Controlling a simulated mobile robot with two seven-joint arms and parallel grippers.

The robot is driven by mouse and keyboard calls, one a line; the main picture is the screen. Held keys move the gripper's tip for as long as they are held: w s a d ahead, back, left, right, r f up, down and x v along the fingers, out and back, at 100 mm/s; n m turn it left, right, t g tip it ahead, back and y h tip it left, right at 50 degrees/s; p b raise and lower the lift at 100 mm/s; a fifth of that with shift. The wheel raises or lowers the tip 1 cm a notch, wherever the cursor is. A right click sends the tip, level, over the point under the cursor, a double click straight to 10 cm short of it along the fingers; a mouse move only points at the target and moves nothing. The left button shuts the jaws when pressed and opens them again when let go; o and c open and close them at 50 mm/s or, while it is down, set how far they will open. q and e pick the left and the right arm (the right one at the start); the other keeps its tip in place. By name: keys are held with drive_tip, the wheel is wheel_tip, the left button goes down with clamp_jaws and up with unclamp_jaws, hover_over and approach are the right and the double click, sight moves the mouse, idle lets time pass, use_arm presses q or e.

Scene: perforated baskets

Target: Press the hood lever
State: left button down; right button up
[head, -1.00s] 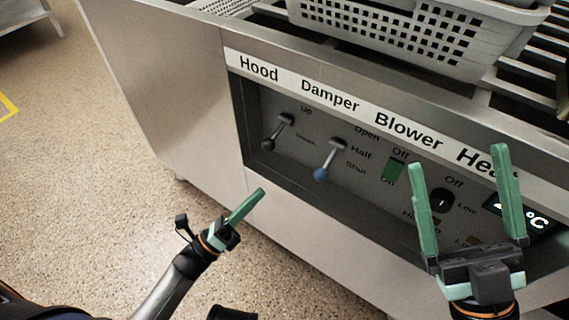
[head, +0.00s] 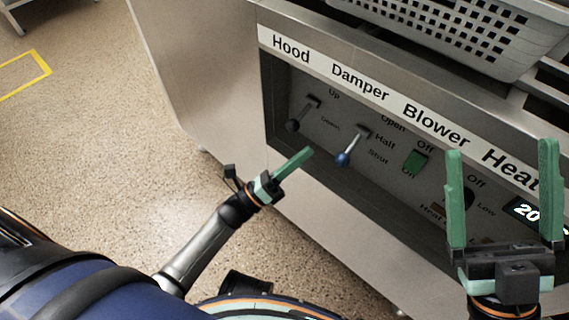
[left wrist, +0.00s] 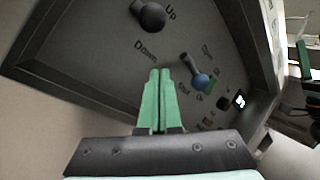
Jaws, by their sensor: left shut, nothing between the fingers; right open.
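The hood lever (head: 293,125) has a black knob and sits under the "Hood" label, between the "Up" and "Down" markings. In the left wrist view the black knob (left wrist: 151,16) is at the top, near "Up". My left gripper (head: 309,152) is shut and empty, just below the hood lever and apart from it. In the left wrist view its green fingers (left wrist: 158,75) are together and point at the panel near "Down". My right gripper (head: 502,145) is open and empty, in front of the right part of the panel.
The damper lever (head: 343,159) with a blue knob is right of the hood lever; it also shows in the left wrist view (left wrist: 201,82). A green blower switch (head: 416,159) is further right. A perforated basket (head: 450,35) stands on top. The panel is recessed within a metal frame.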

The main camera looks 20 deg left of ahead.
sight(302, 115)
use_arm(q)
drive_tip(key=shift+w+d+r+p, duration=0.25)
drive_tip(key=shift+w+r+p, duration=0.05)
drive_tip(key=shift+w+r, duration=0.2)
drive_tip(key=shift+w+d+r+p, duration=0.2)
drive_tip(key=shift+w+r+p, duration=0.05)
drive_tip(key=shift+w+r, duration=0.25)
drive_tip(key=shift+s+a+r+p, duration=0.1)
drive_tip(key=shift+a+r+p, duration=0.2)
drive_tip(key=shift+a, duration=0.25)
drive_tip(key=shift+s+a+r+p, duration=0.15)
drive_tip(key=shift+a+p, duration=0.1)
drive_tip(key=shift+a, duration=0.7)
drive_tip(key=shift+r, duration=0.1)
drive_tip(key=shift+s+r+n+g+y+p, duration=0.15)
drive_tip(key=shift+r+n+g+y+p, duration=0.25)
drive_tip(key=shift+p, duration=1.4)
drive_tip(key=shift+r+p, duration=0.15)
drive_tip(key=shift+p, duration=0.25)
